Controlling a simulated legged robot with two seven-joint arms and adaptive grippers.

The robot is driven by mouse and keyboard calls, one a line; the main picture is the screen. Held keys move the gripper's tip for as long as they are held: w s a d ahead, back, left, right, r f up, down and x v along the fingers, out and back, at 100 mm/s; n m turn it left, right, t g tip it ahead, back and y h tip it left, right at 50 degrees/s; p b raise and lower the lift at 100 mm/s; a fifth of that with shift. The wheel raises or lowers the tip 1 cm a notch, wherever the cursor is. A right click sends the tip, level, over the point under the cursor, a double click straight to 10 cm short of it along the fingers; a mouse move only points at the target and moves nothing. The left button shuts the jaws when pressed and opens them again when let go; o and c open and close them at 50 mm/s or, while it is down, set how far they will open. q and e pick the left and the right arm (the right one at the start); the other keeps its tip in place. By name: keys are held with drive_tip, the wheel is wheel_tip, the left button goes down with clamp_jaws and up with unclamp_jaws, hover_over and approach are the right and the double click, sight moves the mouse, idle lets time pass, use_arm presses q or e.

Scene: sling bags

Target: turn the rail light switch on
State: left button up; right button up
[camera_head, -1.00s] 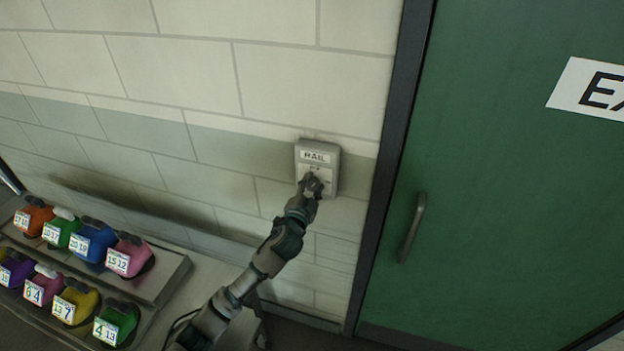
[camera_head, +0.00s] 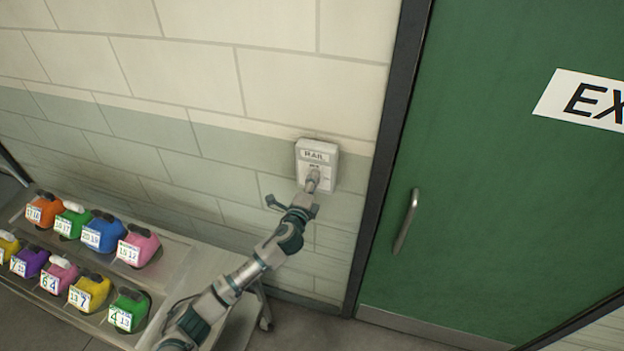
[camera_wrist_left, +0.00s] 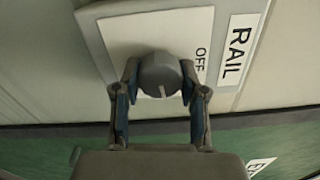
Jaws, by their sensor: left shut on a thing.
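The rail light switch (camera_head: 328,166) is a pale box marked RAIL on the wall, left of the green door. Its round grey knob (camera_wrist_left: 160,72) sits on a white plate (camera_wrist_left: 140,35), with the word OFF to the right in the left wrist view. A light pointer line on the knob points down in that view, away from OFF. No ON label can be read. My left gripper (camera_head: 309,190) is at the switch, shut on the knob, with one finger on each side (camera_wrist_left: 158,88). My right gripper is not in view.
A green door (camera_head: 490,180) with a metal handle (camera_head: 406,220) and an EXIT-type sign (camera_head: 585,100) stands to the right. At the lower left, a grey rack (camera_head: 172,268) holds several coloured bags with number tags. The wall around the switch is clear.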

use_arm(q)
drive_tip(key=shift+s+d+f+m, duration=0.1)
drive_tip(key=shift+s+f+m, duration=0.05)
drive_tip(key=shift+f+m, duration=0.35)
drive_tip(key=o, duration=1.1)
drive_tip(key=shift+o, duration=0.2)
drive_tip(key=shift+r, duration=0.15)
drive_tip(key=shift+r+p, duration=0.1)
drive_tip(key=shift+p, duration=0.2)
drive_tip(key=v, duration=1.1)
drive_tip(key=shift+s, duration=0.35)
